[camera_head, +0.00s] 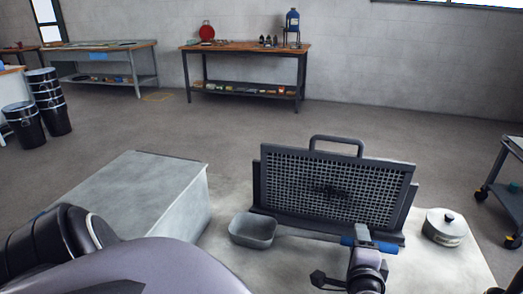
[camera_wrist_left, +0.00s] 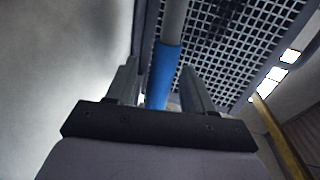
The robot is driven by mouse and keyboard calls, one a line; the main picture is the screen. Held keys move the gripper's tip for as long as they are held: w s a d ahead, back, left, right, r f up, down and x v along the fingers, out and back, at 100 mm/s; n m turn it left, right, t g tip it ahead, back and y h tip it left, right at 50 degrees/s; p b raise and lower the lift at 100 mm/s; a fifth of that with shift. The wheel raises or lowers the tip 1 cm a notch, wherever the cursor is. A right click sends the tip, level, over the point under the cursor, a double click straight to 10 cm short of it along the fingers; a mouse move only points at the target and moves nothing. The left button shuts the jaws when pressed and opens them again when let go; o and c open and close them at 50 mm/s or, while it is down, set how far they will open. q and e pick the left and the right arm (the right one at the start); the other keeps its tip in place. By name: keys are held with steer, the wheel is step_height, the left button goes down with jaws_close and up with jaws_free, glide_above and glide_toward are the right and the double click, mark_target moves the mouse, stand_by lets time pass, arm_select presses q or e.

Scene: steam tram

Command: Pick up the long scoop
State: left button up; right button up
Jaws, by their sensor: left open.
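The long scoop has a grey square pan (camera_head: 252,232) resting on the pale worktop. Its thin handle runs right, in front of an upright mesh panel, to a blue grip (camera_head: 386,247). My left gripper (camera_head: 363,238) is at the blue grip. In the left wrist view the blue grip (camera_wrist_left: 163,72) lies between the two fingers of my left gripper (camera_wrist_left: 160,75), which are apart. A gap shows beside the grip, and I cannot tell whether either finger touches it. My right gripper is not in view.
The dark mesh panel (camera_head: 330,190) with a top handle stands close behind the scoop handle. A round lidded tin (camera_head: 445,227) is to the right. A pale grey block (camera_head: 140,200) is at left. Workbenches, stacked black buckets (camera_head: 48,100) and a cart (camera_head: 508,185) stand farther off.

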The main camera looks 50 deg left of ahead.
arm_select(q)
jaws_close()
